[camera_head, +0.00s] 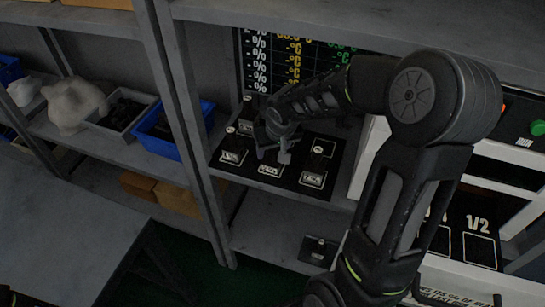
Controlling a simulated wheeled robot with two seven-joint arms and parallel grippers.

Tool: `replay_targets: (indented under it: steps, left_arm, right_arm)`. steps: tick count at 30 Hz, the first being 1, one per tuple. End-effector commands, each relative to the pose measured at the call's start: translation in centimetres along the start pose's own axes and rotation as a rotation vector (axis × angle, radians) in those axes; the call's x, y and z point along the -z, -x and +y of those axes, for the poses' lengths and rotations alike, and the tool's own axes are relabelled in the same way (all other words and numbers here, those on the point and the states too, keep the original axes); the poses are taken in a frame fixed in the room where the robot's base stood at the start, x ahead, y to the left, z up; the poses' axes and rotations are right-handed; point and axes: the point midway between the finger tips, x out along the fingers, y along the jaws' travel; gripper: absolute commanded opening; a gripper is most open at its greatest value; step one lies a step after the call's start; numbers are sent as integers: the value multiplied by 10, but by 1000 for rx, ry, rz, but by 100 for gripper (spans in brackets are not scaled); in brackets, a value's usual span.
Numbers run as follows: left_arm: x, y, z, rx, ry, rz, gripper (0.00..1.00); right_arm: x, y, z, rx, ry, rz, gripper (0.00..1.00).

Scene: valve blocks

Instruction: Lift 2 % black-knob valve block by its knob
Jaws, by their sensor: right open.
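Several dark valve blocks with knobs and white labels stand on a black panel (330,189) on the shelf. One block (234,157) is at the panel's front left and another (314,179) at its front right. A further block (319,251) sits alone on the lower shelf. The label text is too small to tell which is the 2 % block. My right gripper (278,151) is open, over the middle of the panel between the front blocks; it partly hides what is behind and below. Whether it touches a knob I cannot tell. My left gripper is not in view.
A screen (290,60) with % and °C readings stands behind the panel. A shelf post (185,110) rises left of it. A white machine (490,195) with a green button is at right. A grey tabletop (60,235) is clear.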

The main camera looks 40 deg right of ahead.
Motion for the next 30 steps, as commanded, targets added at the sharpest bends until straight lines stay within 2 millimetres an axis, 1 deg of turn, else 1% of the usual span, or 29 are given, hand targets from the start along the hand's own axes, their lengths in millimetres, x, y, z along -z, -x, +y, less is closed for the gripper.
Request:
replay_targets:
  steps: [18,30]
  left_arm:
    - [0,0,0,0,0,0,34]
    - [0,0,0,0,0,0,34]
  right_arm:
    - [0,-2,0,0,0,1,52]
    - [0,-2,0,0,0,1,19]
